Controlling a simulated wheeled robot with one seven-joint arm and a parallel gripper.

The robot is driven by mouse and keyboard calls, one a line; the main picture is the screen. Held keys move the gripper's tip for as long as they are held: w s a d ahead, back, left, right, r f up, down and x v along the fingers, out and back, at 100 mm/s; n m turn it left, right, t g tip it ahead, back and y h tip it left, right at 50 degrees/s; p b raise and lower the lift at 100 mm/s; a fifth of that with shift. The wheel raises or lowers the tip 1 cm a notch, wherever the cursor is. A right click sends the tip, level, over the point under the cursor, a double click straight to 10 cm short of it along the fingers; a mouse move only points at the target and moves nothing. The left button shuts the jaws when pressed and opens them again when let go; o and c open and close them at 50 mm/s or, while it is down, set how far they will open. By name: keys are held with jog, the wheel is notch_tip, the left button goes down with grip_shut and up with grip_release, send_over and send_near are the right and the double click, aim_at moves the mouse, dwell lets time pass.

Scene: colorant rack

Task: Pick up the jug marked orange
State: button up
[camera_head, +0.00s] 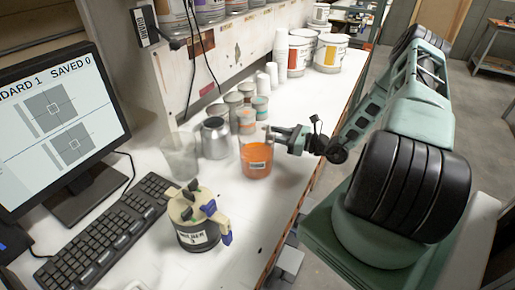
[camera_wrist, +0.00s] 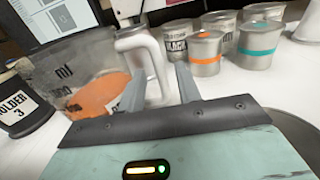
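The jug marked orange (camera_head: 257,162) stands upright on the white table in the head view, with orange in it and a label on its front. In the wrist view the clear jug (camera_wrist: 62,70) fills the left side, with orange contents and a white handle (camera_wrist: 152,58) on its right. My gripper (camera_head: 272,134) reaches in from the right at the jug's upper right side. In the wrist view my gripper (camera_wrist: 158,90) has its two fingers apart, one on each side of the handle's lower part. I cannot tell whether either finger touches it.
A clear jug (camera_head: 180,157) and a silver can (camera_head: 215,138) stand left of the orange jug, with several small tins (camera_head: 246,118) behind. The holder marked 3 (camera_head: 198,236) is in front. The keyboard (camera_head: 112,228) and monitor (camera_head: 62,125) are left.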

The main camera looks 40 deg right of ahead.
aim_at(267, 131)
jog(key=p+x, duration=0.1)
jog(key=x, duration=0.2)
jog(key=shift+w, duration=0.15)
grip_shut()
jog(key=shift+r, duration=0.1)
dwell(1.2)
